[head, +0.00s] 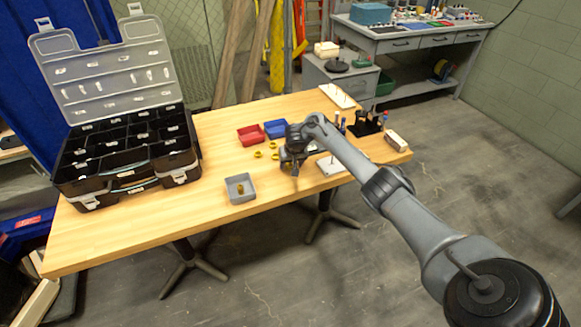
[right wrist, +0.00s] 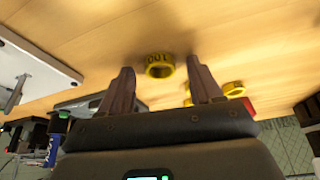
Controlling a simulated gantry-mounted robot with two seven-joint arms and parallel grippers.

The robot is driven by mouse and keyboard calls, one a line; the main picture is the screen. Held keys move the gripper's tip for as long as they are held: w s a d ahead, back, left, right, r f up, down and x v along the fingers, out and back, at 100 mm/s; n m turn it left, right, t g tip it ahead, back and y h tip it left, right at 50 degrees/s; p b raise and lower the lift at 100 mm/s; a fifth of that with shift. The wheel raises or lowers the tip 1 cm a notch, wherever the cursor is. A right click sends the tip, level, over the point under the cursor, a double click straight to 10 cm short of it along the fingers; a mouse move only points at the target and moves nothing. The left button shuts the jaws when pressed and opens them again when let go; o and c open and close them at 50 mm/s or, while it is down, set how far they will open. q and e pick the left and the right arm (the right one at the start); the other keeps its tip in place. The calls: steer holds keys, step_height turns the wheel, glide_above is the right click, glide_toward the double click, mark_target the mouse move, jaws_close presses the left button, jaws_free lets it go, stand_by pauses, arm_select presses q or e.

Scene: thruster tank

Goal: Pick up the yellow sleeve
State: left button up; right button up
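Several yellow sleeves, ring-shaped, lie on the wooden table beside the red bin; one shows in the head view (head: 258,154). In the right wrist view, a yellow sleeve with dark markings (right wrist: 160,66) sits on the tabletop, between and just beyond my fingertips. Two more yellow rings (right wrist: 233,88) lie to its right, partly behind a finger. Another yellow piece (head: 240,189) is inside the grey bin (head: 239,196). My right gripper (head: 291,168) is open and empty, low over the table beside the rings. My left gripper is not in view.
A red bin (head: 251,137) and a blue bin (head: 276,128) stand behind the rings. A large open black case (head: 125,150) fills the table's left end. White boards with pegs (head: 332,166) and a dark holder (head: 366,125) are to the right. The table's front left is clear.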

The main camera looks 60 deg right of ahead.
steer(key=c, duration=1.1)
steer(key=shift+r+p, duration=0.5)
steer(key=shift+r, duration=0.4)
steer(key=r+p, duration=0.2)
steer(key=r, duration=0.1)
steer(key=shift+s+d+r, duration=0.1)
steer(key=shift+s+d, duration=0.05)
steer(key=shift+s, duration=0.25)
steer(key=s+d+r+p, duration=0.1)
steer(key=s+r, duration=0.1)
steer(key=s, duration=0.1)
steer(key=s+d+r+p, duration=0.1)
steer(key=s+r, duration=0.1)
steer(key=s, duration=0.2)
steer(key=s+d+r+p, duration=0.1)
steer(key=s+r+p, duration=0.1)
steer(key=s, duration=0.1)
steer(key=shift+s+d, duration=0.1)
steer(key=shift+s, duration=0.05)
